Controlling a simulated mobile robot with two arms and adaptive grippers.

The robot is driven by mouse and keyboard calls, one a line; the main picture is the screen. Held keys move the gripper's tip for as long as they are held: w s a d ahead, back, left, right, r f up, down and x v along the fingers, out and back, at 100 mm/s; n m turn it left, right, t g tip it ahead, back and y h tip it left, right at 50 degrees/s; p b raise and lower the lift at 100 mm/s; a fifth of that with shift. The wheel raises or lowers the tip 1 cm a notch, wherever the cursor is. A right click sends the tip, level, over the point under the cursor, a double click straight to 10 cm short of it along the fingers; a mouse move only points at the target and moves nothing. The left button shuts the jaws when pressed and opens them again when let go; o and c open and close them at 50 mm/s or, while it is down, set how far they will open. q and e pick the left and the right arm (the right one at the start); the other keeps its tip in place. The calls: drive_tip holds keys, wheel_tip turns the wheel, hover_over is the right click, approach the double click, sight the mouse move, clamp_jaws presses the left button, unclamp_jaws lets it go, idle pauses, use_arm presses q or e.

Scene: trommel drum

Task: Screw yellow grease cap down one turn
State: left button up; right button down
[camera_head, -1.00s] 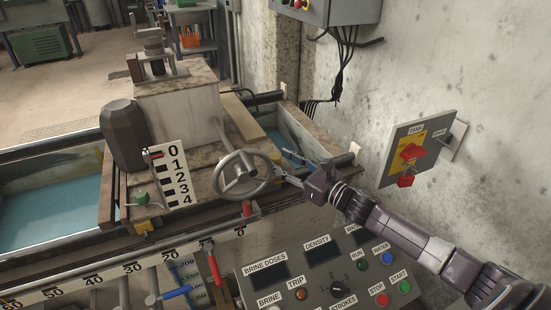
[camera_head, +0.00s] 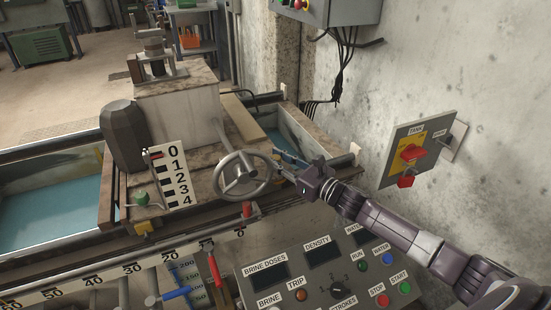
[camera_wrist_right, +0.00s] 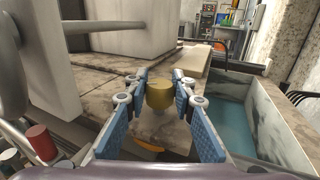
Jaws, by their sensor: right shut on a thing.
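The yellow grease cap (camera_wrist_right: 159,95) is a short yellow cylinder on the stained top of the machine in the right wrist view. My right gripper (camera_wrist_right: 160,91) has its blue-padded fingers on either side of it and is shut on it. In the head view my right gripper (camera_head: 279,161) reaches in from the right, just beside the grey handwheel (camera_head: 243,174). I cannot make out the cap there, as the fingers and wheel hide it. My left gripper is not in view.
The handwheel is close to the left of my right fingers. A water-filled trough (camera_wrist_right: 240,115) lies to the right in the wrist view. The control panel (camera_head: 325,275) is below my right arm. A wall switch box (camera_head: 417,150) stands right of it.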

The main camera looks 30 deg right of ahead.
drive_tip(key=shift+a+m+h, duration=0.2)
drive_tip(key=shift+m+h, duration=0.1)
drive_tip(key=shift+h, duration=0.1)
drive_tip(key=m+h, duration=0.2)
drive_tip(key=shift+t+h+p, duration=0.3)
drive_tip(key=shift+t+h, duration=0.1)
drive_tip(key=shift+m+h, duration=0.6)
drive_tip(key=shift+h, duration=0.3)
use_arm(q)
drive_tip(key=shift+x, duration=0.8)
use_arm(e)
drive_tip(key=shift+d+m+h, duration=0.15)
drive_tip(key=shift+m+h, duration=0.25)
drive_tip(key=shift+h, duration=0.4)
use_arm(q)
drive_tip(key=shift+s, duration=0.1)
use_arm(e)
drive_tip(key=c, duration=1.7)
unclamp_jaws()
drive_tip(key=shift+o, duration=0.5)
drive_tip(key=shift+s, duration=0.25)
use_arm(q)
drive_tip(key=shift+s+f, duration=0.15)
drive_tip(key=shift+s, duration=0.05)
use_arm(e)
drive_tip(key=s, duration=1.1)
drive_tip(key=shift+s+a, duration=0.25)
drive_tip(key=shift+a, duration=0.15)
